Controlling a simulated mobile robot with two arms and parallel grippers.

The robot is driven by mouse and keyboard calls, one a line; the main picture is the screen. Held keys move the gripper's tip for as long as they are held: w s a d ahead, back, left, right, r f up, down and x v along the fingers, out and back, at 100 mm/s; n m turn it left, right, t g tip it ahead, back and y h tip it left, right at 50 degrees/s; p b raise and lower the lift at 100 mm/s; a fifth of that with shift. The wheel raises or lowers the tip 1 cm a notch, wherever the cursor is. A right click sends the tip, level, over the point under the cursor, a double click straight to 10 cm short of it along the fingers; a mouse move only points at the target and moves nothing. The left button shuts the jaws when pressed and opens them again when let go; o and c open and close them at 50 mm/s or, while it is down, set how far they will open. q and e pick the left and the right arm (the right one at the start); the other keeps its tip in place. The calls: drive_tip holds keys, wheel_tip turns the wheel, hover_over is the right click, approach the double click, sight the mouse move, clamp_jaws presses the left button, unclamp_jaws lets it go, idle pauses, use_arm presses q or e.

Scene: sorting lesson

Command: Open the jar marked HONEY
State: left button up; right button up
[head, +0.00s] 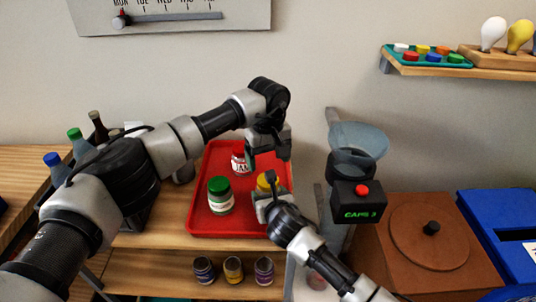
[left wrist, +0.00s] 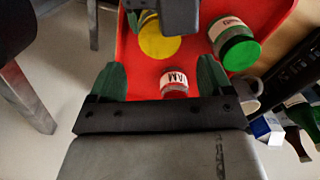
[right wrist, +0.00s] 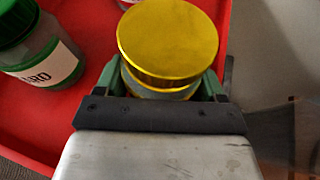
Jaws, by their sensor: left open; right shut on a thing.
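A jar with a yellow lid (head: 265,181) stands at the front right of the red tray (head: 198,222); its label is hidden. My right gripper (head: 268,202) is shut around its body, below the lid; the right wrist view shows the yellow lid (right wrist: 168,42) whole and on the jar. My left gripper (head: 268,158) is open and empty, above the tray behind the yellow lid. In the left wrist view the lid (left wrist: 158,42) lies ahead of its fingers. A red-lidded jar marked JAM (head: 239,164) stands behind. A green-lidded jar (head: 221,200), its label ending in "ARD" (right wrist: 52,66), stands to the left.
Several small jars (head: 233,270) stand on a lower shelf. A dispenser with a display (head: 358,212) and a brown box with a round lid (head: 428,238) are to the right. Bottles (head: 78,142) stand at the left, behind my left arm. The tray's front left is clear.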

sight(268, 192)
use_arm(q)
wheel_tip(268, 192, down, 7)
drive_tip(key=shift+r, duration=0.2)
drive_tip(key=c, duration=0.9)
drive_tip(key=shift+n, duration=1.7)
drive_tip(key=shift+c, duration=0.2)
drive_tip(key=o, duration=1)
